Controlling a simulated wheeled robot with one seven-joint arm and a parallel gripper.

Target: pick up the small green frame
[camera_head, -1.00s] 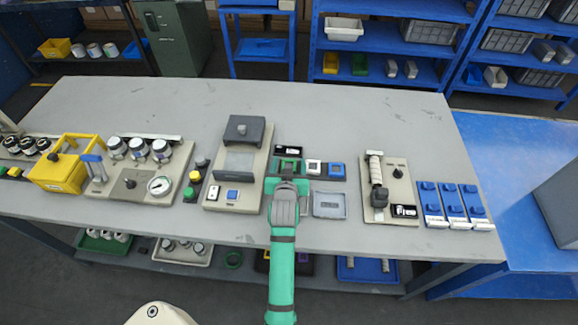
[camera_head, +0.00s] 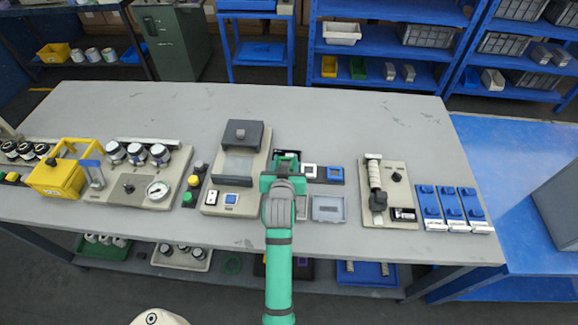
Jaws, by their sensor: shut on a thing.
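My gripper (camera_head: 286,163) is shut on the small green frame at the left end of a dark tray (camera_head: 322,180). The green frame is mostly hidden by the green gripper, and their similar colours make its outline hard to tell. I cannot tell whether it is clear of the tray. A white frame (camera_head: 309,171) and a blue frame (camera_head: 335,173) sit in the tray just right of my gripper.
A beige device with a dark raised block (camera_head: 243,134) stands close to the left. A shallow grey tray (camera_head: 328,208) lies in front of the frames. A beige fixture (camera_head: 397,177) stands to the right. The table's back part (camera_head: 350,115) is clear.

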